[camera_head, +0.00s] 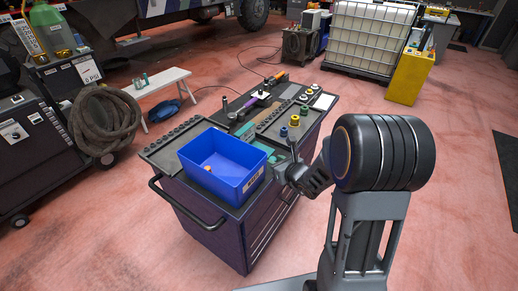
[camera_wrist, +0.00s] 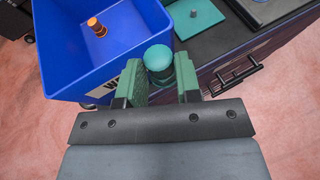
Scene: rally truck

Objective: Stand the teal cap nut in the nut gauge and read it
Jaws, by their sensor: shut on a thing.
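In the wrist view my gripper (camera_wrist: 160,78) is shut on the teal cap nut (camera_wrist: 158,58), whose rounded top shows between the two green fingers. The nut is held next to the right wall of the blue bin; its lower part is hidden. In the head view my gripper (camera_head: 286,171) is over the cart's right edge, right of the bin, and the nut is too small to make out.
The blue bin (camera_head: 208,177) stands on the tool cart's near end; an orange and brown piece (camera_wrist: 97,28) lies inside. A tray with yellow and blue pieces (camera_head: 295,120) and a row of dark sockets (camera_head: 178,134) take up cart room. Open red floor lies right of the cart.

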